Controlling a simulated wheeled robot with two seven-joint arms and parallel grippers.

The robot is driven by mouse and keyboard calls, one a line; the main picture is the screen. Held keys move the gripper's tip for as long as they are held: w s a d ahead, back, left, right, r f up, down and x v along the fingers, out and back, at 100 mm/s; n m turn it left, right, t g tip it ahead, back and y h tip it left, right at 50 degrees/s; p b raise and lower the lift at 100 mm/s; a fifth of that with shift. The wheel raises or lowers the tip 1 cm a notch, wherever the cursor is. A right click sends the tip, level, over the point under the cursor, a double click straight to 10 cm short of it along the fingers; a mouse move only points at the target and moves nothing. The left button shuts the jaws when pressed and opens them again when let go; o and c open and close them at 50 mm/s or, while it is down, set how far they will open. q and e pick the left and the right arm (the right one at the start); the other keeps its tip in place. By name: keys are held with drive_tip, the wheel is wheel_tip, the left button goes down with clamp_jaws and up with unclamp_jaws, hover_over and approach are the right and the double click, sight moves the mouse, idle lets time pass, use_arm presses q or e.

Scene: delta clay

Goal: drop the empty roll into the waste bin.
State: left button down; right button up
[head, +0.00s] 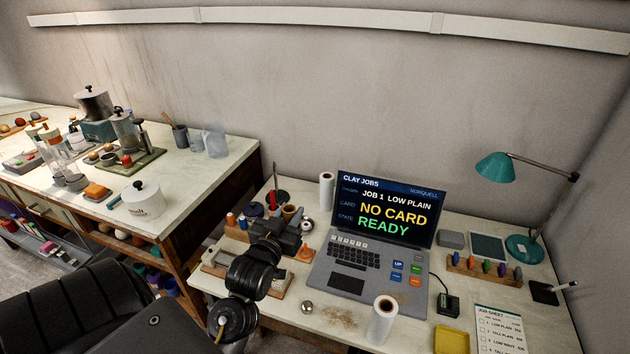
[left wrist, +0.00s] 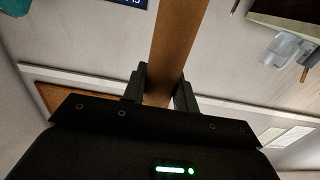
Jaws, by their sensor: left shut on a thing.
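My left gripper (head: 300,237) is above the left part of the desk, beside the laptop. In the left wrist view, its two fingers (left wrist: 160,92) are shut on a long brown strip-like piece, which looks like the empty cardboard roll (left wrist: 181,38). The roll runs from between the fingers out of the top of that view. In the head view I cannot make the roll out apart from the gripper. I see no waste bin in either view. My right gripper is not in view.
An open laptop (head: 345,283) stands right of my left gripper. White rolls stand behind it (head: 326,191) and in front of it (head: 382,322). A small metal ball (head: 307,307) lies nearby. A teal lamp (head: 523,246) and a yellow tray (head: 452,340) are at the right.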

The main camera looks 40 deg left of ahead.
use_arm(q)
drive_tip(key=shift+f, duration=0.1)
drive_tip(key=d+r+m+h, duration=0.1)
drive_tip(key=d+m+h, duration=0.1)
drive_tip(key=d, duration=0.7)
drive_tip(key=w+d+r+m+t+h, duration=0.1)
drive_tip(key=d+r+h, duration=0.1)
drive_tip(key=d, duration=0.8)
drive_tip(key=shift+w+r+m+h, duration=0.15)
drive_tip(key=shift+w+m+h, duration=0.2)
drive_tip(key=shift+h, duration=0.55)
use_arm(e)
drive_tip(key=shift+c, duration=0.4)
